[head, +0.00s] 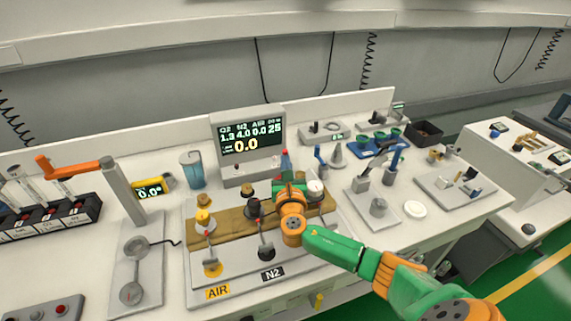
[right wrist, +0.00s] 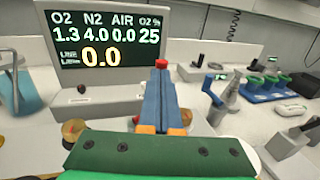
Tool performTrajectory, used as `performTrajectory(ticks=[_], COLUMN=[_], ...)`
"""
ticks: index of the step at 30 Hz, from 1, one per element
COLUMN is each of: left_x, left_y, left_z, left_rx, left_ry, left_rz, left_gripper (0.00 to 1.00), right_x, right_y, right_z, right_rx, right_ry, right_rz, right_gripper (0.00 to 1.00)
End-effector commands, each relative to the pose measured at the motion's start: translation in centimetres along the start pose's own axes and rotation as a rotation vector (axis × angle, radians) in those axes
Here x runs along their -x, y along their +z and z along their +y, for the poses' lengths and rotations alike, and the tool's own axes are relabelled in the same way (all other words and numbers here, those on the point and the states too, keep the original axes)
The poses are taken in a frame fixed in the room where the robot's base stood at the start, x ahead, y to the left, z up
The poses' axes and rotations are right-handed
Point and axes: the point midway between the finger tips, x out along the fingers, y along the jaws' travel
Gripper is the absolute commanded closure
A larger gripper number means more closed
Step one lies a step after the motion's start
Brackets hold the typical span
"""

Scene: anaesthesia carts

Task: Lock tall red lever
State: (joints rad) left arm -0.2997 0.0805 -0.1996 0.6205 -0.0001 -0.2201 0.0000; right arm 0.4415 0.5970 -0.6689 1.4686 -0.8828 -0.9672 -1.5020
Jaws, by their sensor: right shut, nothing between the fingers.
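My right gripper (head: 287,170) reaches in from the lower right over the gas panel, below the monitor. Its fingers are shut and empty in the right wrist view (right wrist: 160,90). A small red cap (right wrist: 162,64) shows right at the fingertips. What lies beneath the cap is hidden by the fingers, so I cannot tell whether it is the red lever's top or whether they touch. Small levers (head: 264,246) with dark bases stand on the panel to the left of the gripper. My left gripper is out of view.
The monitor (head: 249,145) stands behind the panel. A grey post (head: 124,190) and a blue-grey cup (head: 192,170) stand to the left. The air above the panel's left part is free.

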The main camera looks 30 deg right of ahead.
Motion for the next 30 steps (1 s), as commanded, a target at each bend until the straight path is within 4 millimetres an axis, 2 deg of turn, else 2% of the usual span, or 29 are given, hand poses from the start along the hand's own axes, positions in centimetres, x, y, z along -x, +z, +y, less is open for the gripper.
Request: performTrajectory(ticks=[8,16,30], left_x=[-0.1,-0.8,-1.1], left_y=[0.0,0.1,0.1], left_z=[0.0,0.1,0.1], left_rx=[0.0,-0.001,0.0], left_ry=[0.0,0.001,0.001], left_rz=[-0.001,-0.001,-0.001], left_gripper=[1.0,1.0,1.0], right_x=[-0.3,-1.1,-2.5], right_y=[0.0,-0.2,0.1], right_z=[-0.2,-0.3,0.3], right_rx=[0.003,0.004,-0.001], right_ry=[0.096,0.313,0.305], right_rz=[0.0,0.001,-0.001], right_gripper=[1.0,1.0,1.0])
